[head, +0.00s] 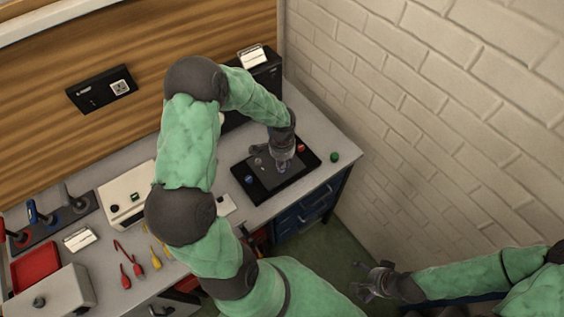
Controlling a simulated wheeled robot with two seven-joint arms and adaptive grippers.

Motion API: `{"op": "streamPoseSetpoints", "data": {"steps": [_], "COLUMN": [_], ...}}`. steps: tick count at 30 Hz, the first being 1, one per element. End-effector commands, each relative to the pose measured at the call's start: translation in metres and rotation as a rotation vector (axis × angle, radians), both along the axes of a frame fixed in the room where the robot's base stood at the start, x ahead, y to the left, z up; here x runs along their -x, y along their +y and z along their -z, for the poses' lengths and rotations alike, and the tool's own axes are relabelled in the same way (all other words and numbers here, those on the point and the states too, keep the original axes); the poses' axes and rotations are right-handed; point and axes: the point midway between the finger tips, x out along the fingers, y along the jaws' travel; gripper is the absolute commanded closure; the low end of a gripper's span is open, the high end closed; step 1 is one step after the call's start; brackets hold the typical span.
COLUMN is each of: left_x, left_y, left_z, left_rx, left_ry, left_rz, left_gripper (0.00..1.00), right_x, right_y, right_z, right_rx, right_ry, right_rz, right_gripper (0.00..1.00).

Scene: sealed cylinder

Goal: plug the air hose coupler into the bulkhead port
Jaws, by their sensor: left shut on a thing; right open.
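My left gripper (282,167) points down over a black tray (246,185) at the right end of the bench. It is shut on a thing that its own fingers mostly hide. I cannot make out whether this is the air hose coupler. My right gripper (372,282) is open and empty, low in front of the bench over the floor. A dark upright box (270,72) stands at the back, partly behind my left arm. I cannot pick out the bulkhead port.
Left are a cream box (121,198), red and yellow tools (125,270) and a red bin (36,267). A brick wall (440,110) bounds the right.

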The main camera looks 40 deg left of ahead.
Motion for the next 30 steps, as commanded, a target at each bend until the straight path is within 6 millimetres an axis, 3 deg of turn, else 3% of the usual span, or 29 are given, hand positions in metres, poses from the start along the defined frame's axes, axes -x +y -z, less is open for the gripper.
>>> {"op": "streamPoseSetpoints", "data": {"steps": [24,25,27,30], "left_x": [0.0,0.0,0.0,0.0], "left_y": [0.0,0.0,0.0,0.0], "left_z": [0.013,0.012,0.012,0.012], "left_rx": [0.0,0.0,0.0,0.0], "left_ry": [0.0,0.0,0.0,0.0], "left_rz": [0.0,0.0,0.0,0.0], "left_gripper": [1.0,0.68,0.48,0.46], "right_x": [0.0,0.0,0.0,0.0], "right_y": [0.0,0.0,0.0,0.0], "right_z": [0.011,0.011,0.01,0.01], "right_rx": [0.0,0.0,0.0,0.0], "right_ry": [0.0,0.0,0.0,0.0], "right_rz": [0.0,0.0,0.0,0.0], "right_gripper": [0.0,0.0,0.0,0.0]}}
